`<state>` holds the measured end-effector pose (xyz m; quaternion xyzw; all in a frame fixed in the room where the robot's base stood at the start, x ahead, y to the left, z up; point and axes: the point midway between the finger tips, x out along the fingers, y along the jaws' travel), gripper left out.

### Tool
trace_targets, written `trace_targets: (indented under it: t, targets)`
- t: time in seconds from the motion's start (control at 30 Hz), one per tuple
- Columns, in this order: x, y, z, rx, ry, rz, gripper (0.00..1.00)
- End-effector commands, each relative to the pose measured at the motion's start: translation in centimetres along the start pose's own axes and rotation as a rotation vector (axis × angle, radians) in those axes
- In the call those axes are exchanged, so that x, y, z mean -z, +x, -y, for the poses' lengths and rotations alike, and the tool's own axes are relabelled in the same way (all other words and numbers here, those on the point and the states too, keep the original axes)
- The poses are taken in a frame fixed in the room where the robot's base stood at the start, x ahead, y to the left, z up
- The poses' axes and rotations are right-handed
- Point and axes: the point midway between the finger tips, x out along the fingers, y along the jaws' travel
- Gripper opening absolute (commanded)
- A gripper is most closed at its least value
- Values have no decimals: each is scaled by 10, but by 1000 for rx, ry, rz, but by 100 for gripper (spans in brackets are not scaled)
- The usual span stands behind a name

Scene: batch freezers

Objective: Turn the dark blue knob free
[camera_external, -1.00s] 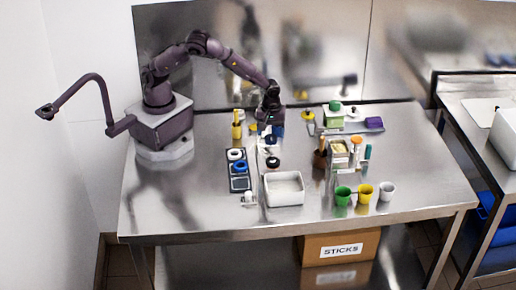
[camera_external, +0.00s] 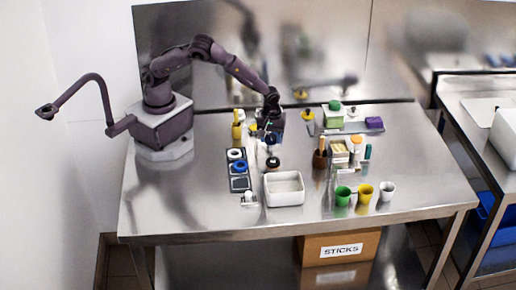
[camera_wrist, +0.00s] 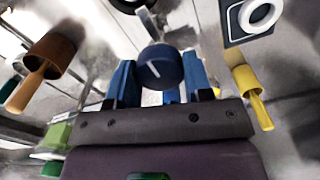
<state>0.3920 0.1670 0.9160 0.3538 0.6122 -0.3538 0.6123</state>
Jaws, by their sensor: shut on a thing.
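The dark blue knob (camera_wrist: 160,67) is round with a short white mark on its face. In the wrist view it sits between the blue fingers of my gripper (camera_wrist: 157,80), which is shut on it. In the outside view my gripper (camera_external: 270,138) points down over the back middle of the steel table and largely hides the knob. I cannot tell whether the knob is still joined to what is under it.
A dark panel (camera_external: 240,184) with white and blue rings lies left of my gripper. A yellow item (camera_external: 237,132) stands behind it. A white bin (camera_external: 284,202) is in front. A brown holder (camera_external: 320,160) stands to the right. The front left of the table is clear.

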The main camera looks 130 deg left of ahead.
Motion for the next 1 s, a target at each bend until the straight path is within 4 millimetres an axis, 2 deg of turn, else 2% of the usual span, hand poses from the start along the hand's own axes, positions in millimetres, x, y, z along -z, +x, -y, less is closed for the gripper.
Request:
trace_targets:
  t: [0.37, 1.0]
  targets:
    - [0, -1, 0, -1, 175, 1, 23]
    - [0, -1, -1, -2, 775, 1, 23]
